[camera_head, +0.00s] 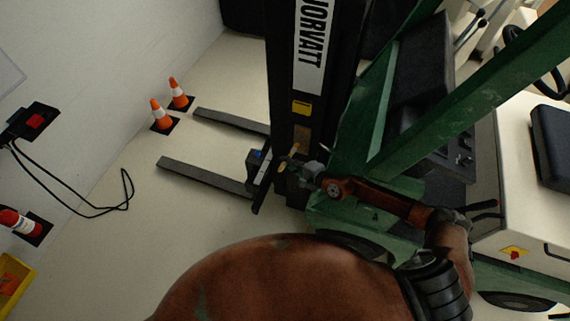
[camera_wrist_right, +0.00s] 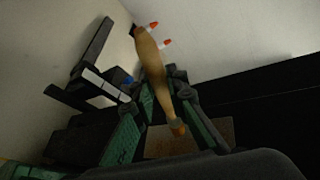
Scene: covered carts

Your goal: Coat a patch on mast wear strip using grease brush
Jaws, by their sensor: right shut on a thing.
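The grease brush (camera_wrist_right: 152,68) has a tan wooden handle and a darker, orange-tinged end near the palm. My right gripper (camera_head: 303,168) is shut on it beside the foot of the black mast (camera_head: 281,75). In the right wrist view the brush passes between the fingers of this gripper (camera_wrist_right: 163,90). A small tan part of the brush (camera_head: 288,158) shows in the head view. A brownish strip (camera_head: 302,138) on the mast, below a yellow label, looks like the wear strip; a tan-brown panel shows behind the fingers in the wrist view (camera_wrist_right: 218,132). Contact is unclear. My left gripper is not in view.
A green-framed forklift (camera_head: 352,135) stands around the mast, its two dark forks (camera_head: 205,176) reaching left over pale floor. Orange-white cones (camera_head: 161,114) stand beyond. A black cable (camera_head: 75,203) hangs by the left wall.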

